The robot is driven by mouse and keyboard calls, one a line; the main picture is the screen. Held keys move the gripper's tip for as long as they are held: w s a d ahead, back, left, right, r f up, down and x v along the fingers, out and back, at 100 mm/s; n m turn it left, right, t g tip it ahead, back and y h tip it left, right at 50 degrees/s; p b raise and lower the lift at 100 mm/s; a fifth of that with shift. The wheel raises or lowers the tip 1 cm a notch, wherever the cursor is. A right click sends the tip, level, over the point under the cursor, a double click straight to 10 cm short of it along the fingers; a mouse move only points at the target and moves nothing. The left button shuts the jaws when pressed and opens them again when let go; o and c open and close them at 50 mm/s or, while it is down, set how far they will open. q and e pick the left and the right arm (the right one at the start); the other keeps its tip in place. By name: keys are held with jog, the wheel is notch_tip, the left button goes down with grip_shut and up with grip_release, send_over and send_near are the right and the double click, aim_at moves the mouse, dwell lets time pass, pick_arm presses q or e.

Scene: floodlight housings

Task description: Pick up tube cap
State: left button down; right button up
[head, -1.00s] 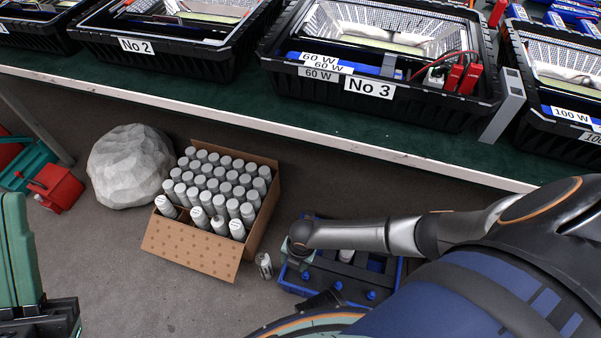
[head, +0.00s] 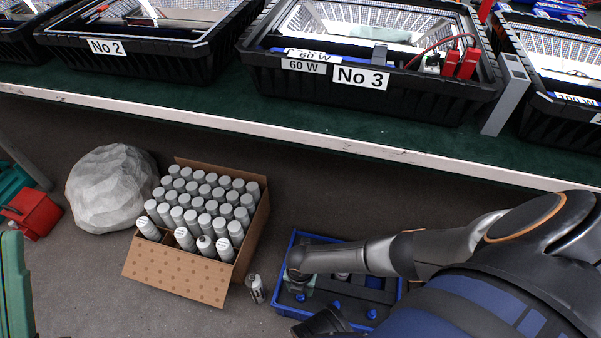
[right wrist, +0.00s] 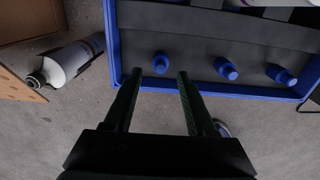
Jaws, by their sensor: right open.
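A small round pale piece (right wrist: 222,128), perhaps the tube cap, lies on the floor in the right wrist view. My right finger partly covers it, so I cannot tell its shape. My right gripper (right wrist: 160,73) is open and empty, its fingertips near the edge of a blue crate (right wrist: 200,91). A white tube (right wrist: 70,62) with a dark neck lies left of the fingers. The same tube shows in the head view (head: 256,289), between the carton and the crate. In the head view my right arm hangs over the crate. My left gripper is not in view.
The blue crate holds a dark insert with several blue knobs (right wrist: 227,69). An open carton (head: 178,275) of grey-capped tubes stands left of it, beside a pale rock (head: 112,188). A green-topped table (head: 215,108) with black bins stands behind. Grey floor is free in front.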

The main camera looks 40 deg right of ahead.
aim_at(301, 297)
notch_tip(301, 297, down, 4)
jog(key=shift+s+r+b, duration=0.1)
jog(key=shift+r+b, duration=0.15)
jog(key=shift+b, duration=0.65)
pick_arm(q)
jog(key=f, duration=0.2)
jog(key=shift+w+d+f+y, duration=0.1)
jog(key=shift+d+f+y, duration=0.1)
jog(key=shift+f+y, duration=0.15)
pick_arm(e)
jog(key=shift+r, duration=0.1)
jog(key=shift+c, duration=0.4)
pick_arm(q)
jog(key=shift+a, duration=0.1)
pick_arm(e)
grip_shut()
